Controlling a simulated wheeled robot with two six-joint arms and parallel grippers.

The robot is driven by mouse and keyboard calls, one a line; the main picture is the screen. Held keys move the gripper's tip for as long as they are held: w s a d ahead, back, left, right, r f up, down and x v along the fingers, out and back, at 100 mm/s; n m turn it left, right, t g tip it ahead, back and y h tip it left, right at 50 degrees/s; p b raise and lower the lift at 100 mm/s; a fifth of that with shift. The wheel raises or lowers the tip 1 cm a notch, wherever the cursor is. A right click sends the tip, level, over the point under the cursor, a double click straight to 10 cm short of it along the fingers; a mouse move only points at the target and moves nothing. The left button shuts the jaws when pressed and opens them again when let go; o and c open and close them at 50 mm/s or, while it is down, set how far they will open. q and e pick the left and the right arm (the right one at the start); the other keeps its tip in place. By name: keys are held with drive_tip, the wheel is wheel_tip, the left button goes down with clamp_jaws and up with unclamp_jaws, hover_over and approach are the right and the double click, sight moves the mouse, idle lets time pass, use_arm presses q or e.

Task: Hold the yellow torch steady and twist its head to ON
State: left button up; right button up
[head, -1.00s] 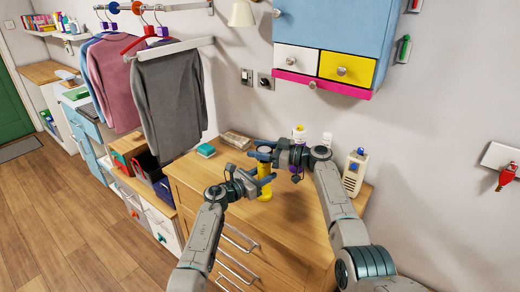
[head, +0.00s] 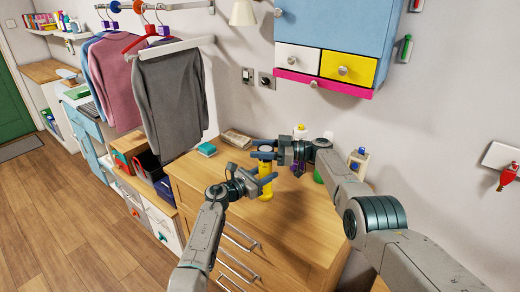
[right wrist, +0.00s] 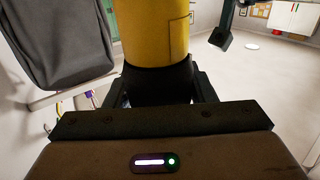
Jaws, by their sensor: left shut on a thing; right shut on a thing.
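The yellow torch (head: 265,188) stands upright above the top of the wooden drawer unit, its head end uppermost. My left gripper (head: 267,181) is shut on the torch's yellow body from the left, below the head. My right gripper (head: 265,152) is shut on the torch's head from the right. In the right wrist view the yellow body (right wrist: 155,30) runs into the dark head (right wrist: 160,86), which sits between the right fingers (right wrist: 160,95). The fingers hide much of the head, and no ON mark is readable.
The wooden drawer unit's top (head: 300,215) is clear at the front. Bottles and a beige device (head: 358,165) stand behind my right arm. A blue cabinet (head: 335,35) hangs above.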

drive_tip(key=shift+f, duration=0.2)
drive_tip(key=o, duration=1)
drive_tip(key=shift+d+r, duration=0.1)
drive_tip(key=d, duration=0.7)
drive_tip(key=shift+s+d, duration=0.15)
drive_tip(key=shift+d, duration=0.05)
